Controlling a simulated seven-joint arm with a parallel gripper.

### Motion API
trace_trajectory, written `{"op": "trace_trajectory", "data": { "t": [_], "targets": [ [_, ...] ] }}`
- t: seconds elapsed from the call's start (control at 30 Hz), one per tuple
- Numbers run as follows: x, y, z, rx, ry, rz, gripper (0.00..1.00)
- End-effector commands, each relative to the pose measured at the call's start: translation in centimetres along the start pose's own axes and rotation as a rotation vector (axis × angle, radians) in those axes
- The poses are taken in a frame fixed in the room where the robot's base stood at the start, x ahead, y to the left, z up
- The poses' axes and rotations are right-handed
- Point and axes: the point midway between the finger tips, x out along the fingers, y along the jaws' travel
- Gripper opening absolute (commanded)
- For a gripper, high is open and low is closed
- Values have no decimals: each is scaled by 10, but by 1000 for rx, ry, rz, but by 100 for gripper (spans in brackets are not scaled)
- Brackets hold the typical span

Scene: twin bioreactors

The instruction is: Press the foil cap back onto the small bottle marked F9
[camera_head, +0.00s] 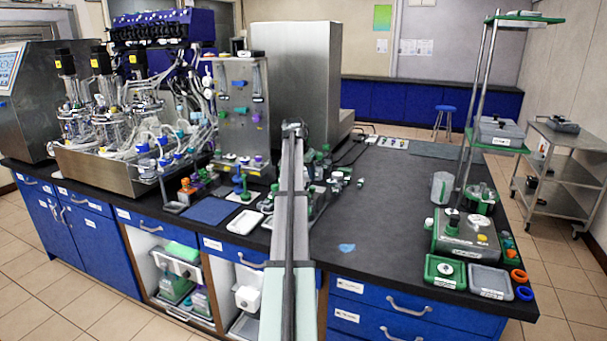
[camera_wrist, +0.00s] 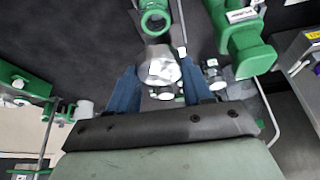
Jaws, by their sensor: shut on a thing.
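In the wrist view my gripper (camera_wrist: 159,78) shows two blue fingers, one on each side of a crumpled silver foil cap (camera_wrist: 160,66). It is shut on the foil cap. A green ring-shaped opening (camera_wrist: 154,21) lies just beyond the cap; I cannot tell whether the two touch. Small clear and green glassware shows close behind the fingers. No F9 mark is readable in either view, so I cannot tell which bottle is F9. In the head view my arm hides the gripper and the cap; small green-capped bottles (camera_head: 326,152) stand just right of the arm's far end.
A green fixture (camera_wrist: 243,42) stands close to the right finger in the wrist view. In the head view a steel cabinet (camera_head: 297,75) rises behind the arm. Trays and a blue mat (camera_head: 208,210) lie left. The black bench (camera_head: 385,215) right of the arm is mostly clear.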

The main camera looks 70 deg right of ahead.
Motion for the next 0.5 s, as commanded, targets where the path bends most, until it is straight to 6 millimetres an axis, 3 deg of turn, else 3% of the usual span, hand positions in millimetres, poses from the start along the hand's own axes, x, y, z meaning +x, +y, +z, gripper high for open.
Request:
{"op": "trace_trajectory", "data": {
  "t": [0.5],
  "targets": [
    [21,0,9,8,0,4,17]
  ]
}}
